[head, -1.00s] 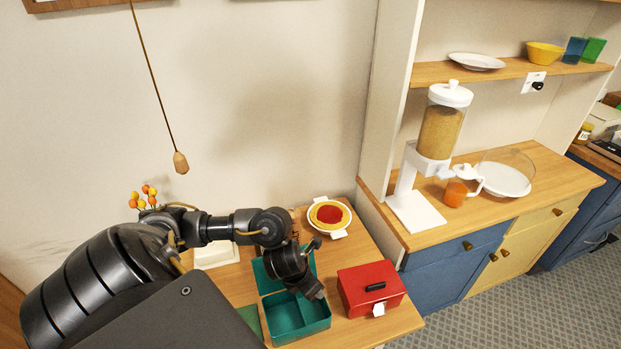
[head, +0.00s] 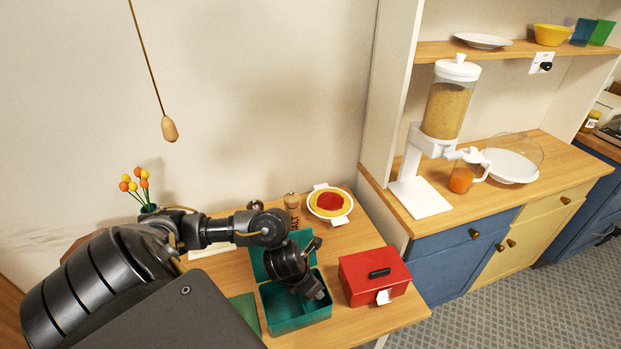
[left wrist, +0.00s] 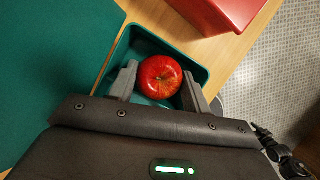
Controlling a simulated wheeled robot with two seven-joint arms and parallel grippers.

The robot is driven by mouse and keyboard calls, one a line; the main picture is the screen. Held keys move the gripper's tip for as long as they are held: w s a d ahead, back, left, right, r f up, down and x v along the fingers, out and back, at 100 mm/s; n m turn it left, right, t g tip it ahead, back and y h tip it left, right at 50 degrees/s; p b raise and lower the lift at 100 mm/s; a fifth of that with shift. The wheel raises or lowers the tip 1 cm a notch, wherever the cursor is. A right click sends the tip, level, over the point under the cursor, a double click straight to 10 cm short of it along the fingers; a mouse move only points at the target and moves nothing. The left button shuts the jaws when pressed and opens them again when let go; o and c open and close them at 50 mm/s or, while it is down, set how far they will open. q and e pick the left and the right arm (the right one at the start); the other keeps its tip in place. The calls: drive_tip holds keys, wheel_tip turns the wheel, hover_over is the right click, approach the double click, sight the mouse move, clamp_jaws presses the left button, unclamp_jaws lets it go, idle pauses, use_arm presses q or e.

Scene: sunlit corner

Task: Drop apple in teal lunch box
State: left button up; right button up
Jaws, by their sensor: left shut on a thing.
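The teal lunch box (head: 284,323) sits open on the wooden table, its lid (head: 258,264) raised on the far side. In the left wrist view the red apple (left wrist: 161,77) is between the fingers of my left gripper (left wrist: 160,84), which is shut on it. The teal box wall (left wrist: 190,68) shows around and behind the apple. In the head view my left gripper (head: 313,290) is over the box and the apple is hidden by it. I cannot tell how high the apple is above the box floor. My right gripper is not in view.
A red box (head: 372,277) with a black handle stands just right of the lunch box. A plate with a red-topped tart (head: 329,204) and a wooden mill (head: 292,206) are behind. A green flat item (head: 246,312) lies left of the lunch box.

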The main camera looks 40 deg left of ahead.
use_arm(q)
drive_tip(key=o, duration=1.1)
drive_tip(key=shift+c, duration=0.2)
wheel_tip(320, 180, up, 11)
drive_tip(key=p, duration=1)
